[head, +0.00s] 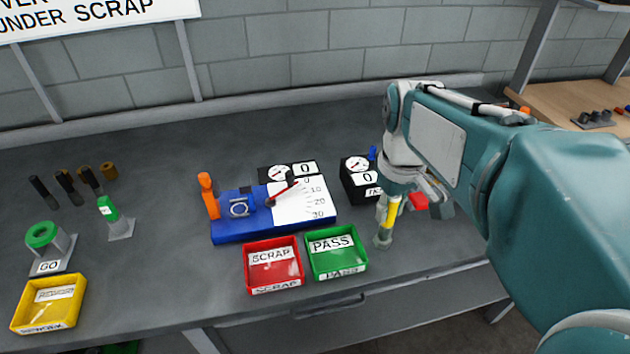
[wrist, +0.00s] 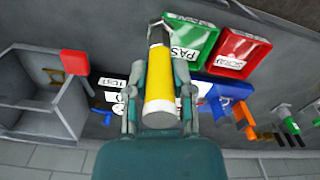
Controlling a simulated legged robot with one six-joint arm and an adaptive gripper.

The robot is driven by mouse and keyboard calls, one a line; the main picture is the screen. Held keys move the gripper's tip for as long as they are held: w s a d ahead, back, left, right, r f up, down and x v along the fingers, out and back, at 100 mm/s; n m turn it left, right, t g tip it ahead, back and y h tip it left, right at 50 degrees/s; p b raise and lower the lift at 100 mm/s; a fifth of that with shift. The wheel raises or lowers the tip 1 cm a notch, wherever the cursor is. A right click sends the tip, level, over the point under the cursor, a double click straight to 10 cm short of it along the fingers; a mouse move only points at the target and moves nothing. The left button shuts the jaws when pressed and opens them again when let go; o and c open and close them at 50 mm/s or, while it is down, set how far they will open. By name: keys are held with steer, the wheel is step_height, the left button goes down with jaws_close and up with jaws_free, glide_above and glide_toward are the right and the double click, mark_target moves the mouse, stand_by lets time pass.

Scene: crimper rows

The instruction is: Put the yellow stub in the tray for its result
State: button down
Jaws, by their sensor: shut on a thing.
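My gripper (head: 385,232) is shut on the yellow stub (head: 392,210), in front of the right black meter box and right of the trays. The stub also shows in the wrist view (wrist: 160,88), yellow with a dark band and pale end, between the two fingers. The green PASS tray (head: 362,266) and the red SCRAP tray (head: 250,284) stand side by side at the bench front; both look empty. A yellow tray (head: 76,312) stands at the front left, its label too blurred to read. The blue tester (head: 232,230) has a red pointer near the top of its scale.
Two black meter boxes, left (head: 270,172) and right (head: 350,186), each read 0. A green GO ring gauge (head: 42,236), a green-topped stand (head: 108,208) and several dark stubs are at the left. A grey open box (wrist: 40,98) shows in the wrist view.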

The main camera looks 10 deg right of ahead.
steer(key=shift+w+a+f, duration=1.15)
steer(key=shift+f, duration=0.7)
steer(key=shift+w+a+f, duration=1.15)
steer(key=shift+f, duration=0.7)
steer(key=shift+w+a+f, duration=1.15)
steer(key=shift+f, duration=0.7)
steer(key=shift+f, duration=0.1)
steer(key=shift+c, duration=2.4)
jaws_free()
